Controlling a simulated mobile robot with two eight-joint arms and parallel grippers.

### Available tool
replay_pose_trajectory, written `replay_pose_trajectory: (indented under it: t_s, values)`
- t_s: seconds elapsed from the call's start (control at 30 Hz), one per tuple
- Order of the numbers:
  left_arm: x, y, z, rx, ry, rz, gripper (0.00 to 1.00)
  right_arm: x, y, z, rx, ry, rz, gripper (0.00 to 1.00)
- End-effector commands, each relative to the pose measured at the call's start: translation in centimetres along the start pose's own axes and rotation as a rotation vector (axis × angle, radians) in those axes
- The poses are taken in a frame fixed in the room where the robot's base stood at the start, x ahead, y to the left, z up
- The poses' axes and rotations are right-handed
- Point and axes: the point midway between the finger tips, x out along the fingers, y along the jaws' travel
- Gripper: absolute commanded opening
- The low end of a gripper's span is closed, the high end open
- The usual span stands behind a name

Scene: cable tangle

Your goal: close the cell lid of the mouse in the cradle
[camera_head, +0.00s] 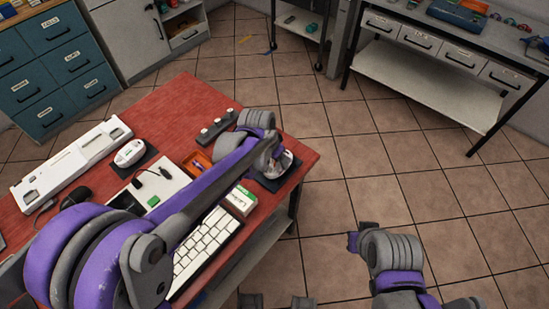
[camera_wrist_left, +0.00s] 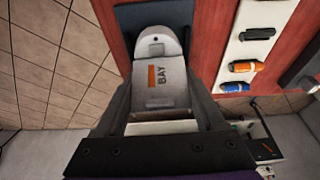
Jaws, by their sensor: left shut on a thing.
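The mouse (camera_head: 286,161) sits at the right end of the red table, over a dark pad (camera_head: 268,180). The left wrist view shows a pale body (camera_wrist_left: 157,42) with a rounded end and a panel (camera_wrist_left: 172,90) marked "BAY" with an orange block. I cannot tell whether this panel is the cell lid or the bay under it. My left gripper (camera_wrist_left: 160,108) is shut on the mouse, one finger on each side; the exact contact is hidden. In the head view the wrist covers part of it. My right arm shows at lower right; its fingers cannot be made out clearly.
Another white mouse (camera_head: 130,152) lies on a dark pad on the table (camera_head: 165,100). A white keyboard (camera_head: 208,245), a long white tray (camera_head: 70,162), an orange tray (camera_head: 196,165) and a grey strip with cells (camera_head: 217,130) are close by. Tiled floor (camera_head: 390,150) is open to the right.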

Motion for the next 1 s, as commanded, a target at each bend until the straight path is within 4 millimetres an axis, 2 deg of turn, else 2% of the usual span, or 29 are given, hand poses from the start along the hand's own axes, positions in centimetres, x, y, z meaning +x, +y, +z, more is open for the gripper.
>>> replay_pose_trajectory:
  t_s: [0.33, 0.8, 0.83, 0.97, 1.0]
  values:
    - [0.33, 0.01, -0.26, 0.001, -0.123, 0.0, 0.16, 0.1, 0.0, 0.08, 0.0, 0.0, 0.0, 0.0]
    - [0.35, 0.0, -0.26, 0.0, -0.136, 0.0, 0.16, 0.11, 0.0, 0.09, 0.0, -0.001, 0.0, 0.0]
    - [0.35, 0.0, -0.25, 0.0, -0.136, 0.0, 0.77, 0.11, 0.0, 0.09, 0.0, -0.001, 0.0, 0.0]
    - [0.35, 0.0, -0.25, 0.0, -0.135, 0.0, 1.0, 0.11, 0.0, 0.09, 0.0, -0.001, 0.0, 0.0]
    - [0.35, 0.0, -0.25, 0.0, -0.135, 0.0, 1.0, 0.11, 0.0, 0.09, 0.0, -0.001, 0.0, 0.0]
